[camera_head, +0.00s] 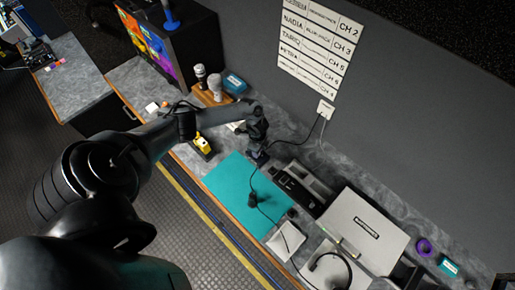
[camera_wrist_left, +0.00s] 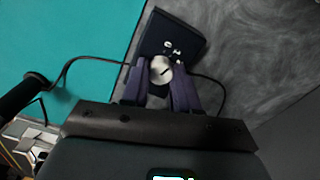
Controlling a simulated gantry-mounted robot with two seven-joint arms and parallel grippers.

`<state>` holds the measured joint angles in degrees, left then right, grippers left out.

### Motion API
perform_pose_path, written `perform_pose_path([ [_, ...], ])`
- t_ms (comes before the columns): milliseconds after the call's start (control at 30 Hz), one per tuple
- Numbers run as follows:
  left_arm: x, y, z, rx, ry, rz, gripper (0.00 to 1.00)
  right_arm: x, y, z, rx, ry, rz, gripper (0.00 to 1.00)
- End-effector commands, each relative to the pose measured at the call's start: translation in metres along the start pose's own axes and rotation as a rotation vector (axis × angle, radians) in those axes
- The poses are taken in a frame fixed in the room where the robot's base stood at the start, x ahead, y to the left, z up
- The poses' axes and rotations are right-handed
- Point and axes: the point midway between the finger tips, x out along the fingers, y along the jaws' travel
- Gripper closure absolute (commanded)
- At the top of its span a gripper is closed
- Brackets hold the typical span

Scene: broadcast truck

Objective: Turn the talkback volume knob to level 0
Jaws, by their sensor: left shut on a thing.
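The talkback box is a small dark blue-black box (camera_wrist_left: 183,37) at the edge of the teal mat in the left wrist view. In the head view only a bit of the box (camera_head: 259,158) shows beneath my gripper. Its round silver knob (camera_wrist_left: 161,70) has a dark pointer line, slanted across its face; I cannot read any level marks. My left gripper (camera_wrist_left: 161,84) has its two purple fingers closed on either side of the knob. In the head view the left gripper (camera_head: 257,148) points down at the box, hiding the knob. My right gripper is in neither view.
A black cable runs from the box across the teal mat (camera_head: 229,185) to a black plug-like piece (camera_head: 252,199). A dark grey device (camera_head: 301,187) stands close on the right. A yellow item (camera_head: 203,144), microphones (camera_head: 214,84) and a laptop-like silver case (camera_head: 362,232) are around.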

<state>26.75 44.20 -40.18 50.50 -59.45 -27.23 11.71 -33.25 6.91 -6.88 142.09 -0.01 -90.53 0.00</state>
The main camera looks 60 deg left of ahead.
Motion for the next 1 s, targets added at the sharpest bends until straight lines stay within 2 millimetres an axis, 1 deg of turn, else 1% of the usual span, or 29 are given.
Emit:
perform_pose_path([
  [33,-0.003,0.001,-0.001,-0.038,0.002,0.003,1.0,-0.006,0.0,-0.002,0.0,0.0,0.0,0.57],
  [100,-0.003,0.001,-0.001,-0.091,0.001,0.003,1.0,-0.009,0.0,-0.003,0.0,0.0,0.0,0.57],
  [400,-0.002,0.0,-0.001,-0.251,0.001,0.002,1.0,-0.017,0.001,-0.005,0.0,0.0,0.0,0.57],
  [633,-0.002,0.0,-0.001,-0.301,0.002,0.001,1.0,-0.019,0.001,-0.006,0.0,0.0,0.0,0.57],
  [1000,-0.001,0.0,-0.001,-0.308,0.002,0.001,1.0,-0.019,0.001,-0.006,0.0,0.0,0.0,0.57],
])
